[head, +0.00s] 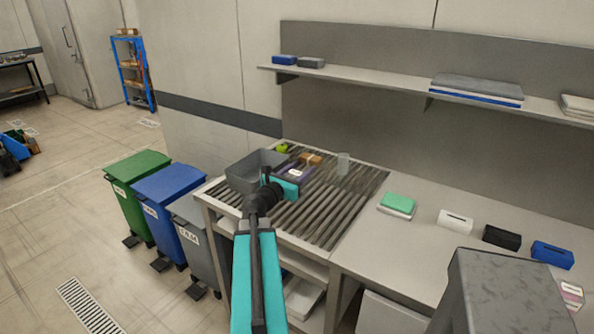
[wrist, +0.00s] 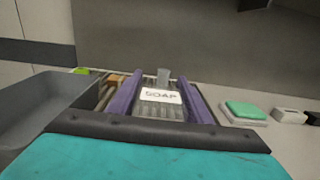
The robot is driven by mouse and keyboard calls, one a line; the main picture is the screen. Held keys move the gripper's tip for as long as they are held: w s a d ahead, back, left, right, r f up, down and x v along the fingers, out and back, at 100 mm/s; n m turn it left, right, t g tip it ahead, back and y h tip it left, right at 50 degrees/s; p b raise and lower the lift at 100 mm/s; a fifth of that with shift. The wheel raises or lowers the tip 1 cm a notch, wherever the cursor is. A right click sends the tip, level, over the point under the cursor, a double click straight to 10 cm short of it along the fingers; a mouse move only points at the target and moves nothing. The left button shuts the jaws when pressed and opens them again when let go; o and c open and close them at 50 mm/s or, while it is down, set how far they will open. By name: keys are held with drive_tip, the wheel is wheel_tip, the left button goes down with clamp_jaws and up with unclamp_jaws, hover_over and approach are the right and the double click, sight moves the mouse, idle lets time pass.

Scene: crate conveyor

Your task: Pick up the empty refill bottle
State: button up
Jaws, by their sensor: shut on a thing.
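The refill bottle (wrist: 160,96) is see-through, with a white label reading SOAP, and sits between the two purple fingers of my gripper (wrist: 159,88) in the wrist view. The gripper is shut on it. In the head view my gripper (head: 300,167) is over the roller conveyor (head: 325,211), just right of a grey crate (head: 238,181). The bottle is mostly hidden there, with only its white label showing. I cannot tell whether the bottle is clear of the rollers.
A brown box (head: 311,158), a green item (head: 282,147) and a clear cup (head: 343,163) are on the far rollers. Green (head: 137,167), blue (head: 168,184) and grey (head: 190,209) bins stand left. A table right holds a green-topped stack (head: 398,203). A shelf (head: 380,85) runs above.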

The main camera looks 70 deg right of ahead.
drive_tip(key=shift+s+a+r, duration=0.15)
drive_tip(key=shift+s+a, duration=0.4)
drive_tip(key=shift+a, duration=0.35)
drive_tip(key=shift+p, duration=0.7)
drive_tip(key=shift+r+p, duration=0.1)
drive_tip(key=shift+p, duration=0.3)
drive_tip(key=p, duration=0.6)
drive_tip(key=shift+s+a+r+p, duration=0.1)
drive_tip(key=shift+s+a+p, duration=0.2)
drive_tip(key=shift+p, duration=0.05)
drive_tip(key=p, duration=0.3)
drive_tip(key=a+p, duration=0.1)
drive_tip(key=p, duration=0.2)
drive_tip(key=shift+s+a+p, duration=0.2)
drive_tip(key=shift+s+p, duration=0.1)
drive_tip(key=shift+a, duration=0.1)
